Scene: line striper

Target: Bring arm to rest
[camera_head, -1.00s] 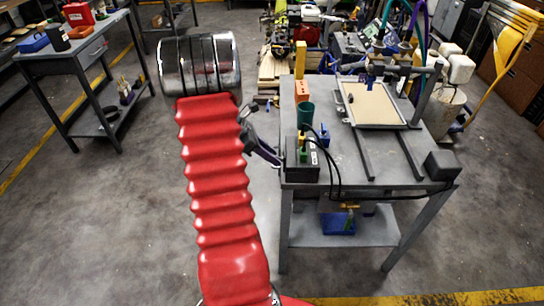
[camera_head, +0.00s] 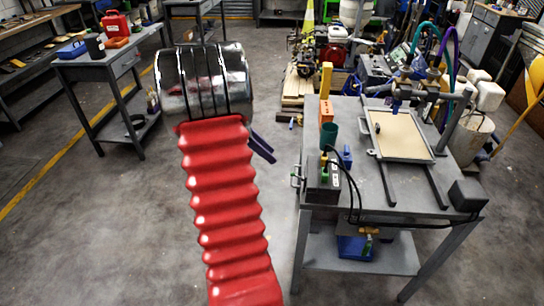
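My arm, with its red ribbed sleeve and a shiny metal joint, rises through the left middle of the head view. My gripper (camera_head: 262,146) shows only in part, as dark finger pieces sticking out to the right behind the sleeve. The rest of it is hidden by my arm, so I cannot tell whether it is open or shut. It is in free air, left of the grey work table (camera_head: 390,185) and apart from it. Nothing can be seen held in it.
The work table carries a framed tan board (camera_head: 402,135), a green cup (camera_head: 329,134), a black box (camera_head: 322,180) and cables. A second grey table (camera_head: 110,60) with a red can (camera_head: 115,24) stands at the left. The floor between the tables is clear.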

